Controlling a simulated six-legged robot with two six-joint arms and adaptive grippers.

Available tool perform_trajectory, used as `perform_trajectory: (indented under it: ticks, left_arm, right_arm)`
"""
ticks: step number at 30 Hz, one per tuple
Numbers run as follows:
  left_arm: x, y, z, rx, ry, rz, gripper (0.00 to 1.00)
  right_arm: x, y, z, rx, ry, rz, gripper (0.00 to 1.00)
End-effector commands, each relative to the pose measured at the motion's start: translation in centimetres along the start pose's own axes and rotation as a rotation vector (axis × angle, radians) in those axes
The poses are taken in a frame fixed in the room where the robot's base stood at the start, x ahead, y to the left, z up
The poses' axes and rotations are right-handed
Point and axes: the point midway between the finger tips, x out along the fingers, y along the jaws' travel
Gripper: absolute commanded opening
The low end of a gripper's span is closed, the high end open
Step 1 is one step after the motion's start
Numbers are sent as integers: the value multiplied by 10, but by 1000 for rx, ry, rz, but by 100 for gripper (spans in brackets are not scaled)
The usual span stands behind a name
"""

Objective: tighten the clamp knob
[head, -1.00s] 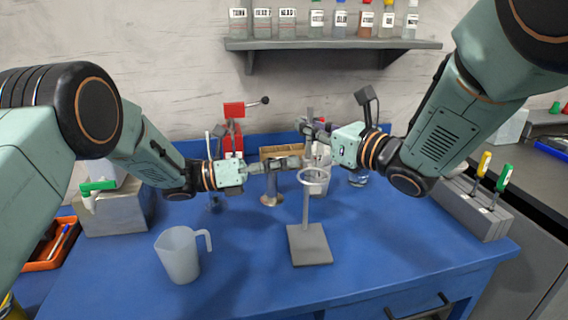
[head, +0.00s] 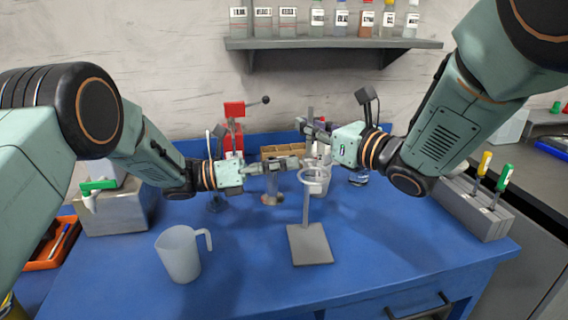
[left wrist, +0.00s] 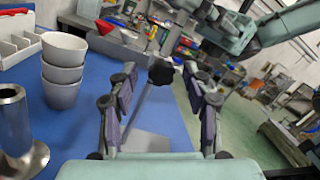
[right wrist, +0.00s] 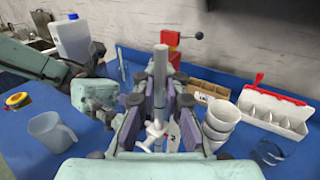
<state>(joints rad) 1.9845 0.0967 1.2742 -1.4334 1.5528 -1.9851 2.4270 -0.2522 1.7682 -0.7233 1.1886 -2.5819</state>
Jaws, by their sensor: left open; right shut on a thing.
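The clamp knob (left wrist: 160,73) is black and lobed. In the left wrist view it shows between and slightly beyond my left fingertips, with a gap on each side. My left gripper (left wrist: 158,82) is open around that line; in the head view it (head: 287,164) points right, just behind the ring stand. My right gripper (right wrist: 160,92) is shut on an upright grey rod (right wrist: 160,62). A small metal clamp piece (right wrist: 153,132) shows low between its fingers. In the head view my right gripper (head: 310,128) is above and behind the left one. Contact between left fingers and knob cannot be seen.
The ring stand's grey base (head: 310,245) stands in front of both grippers. A measuring jug (head: 180,254) is front left. Stacked white cups (left wrist: 63,68) and a metal cylinder (left wrist: 14,120) are near my left gripper. A red-topped device (head: 234,109) stands behind.

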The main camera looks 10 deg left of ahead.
Motion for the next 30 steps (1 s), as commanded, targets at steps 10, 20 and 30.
perform_trajectory:
  ticks: [10,20,30]
  left_arm:
    - [-11,0,1,1,-2,0,50]
    - [-62,0,1,1,-3,1,50]
    - [-75,0,0,0,0,-1,50]
  right_arm:
    - [0,1,-3,2,7,0,0]
    - [0,0,-3,2,7,0,0]
    - [0,0,-3,2,7,0,0]
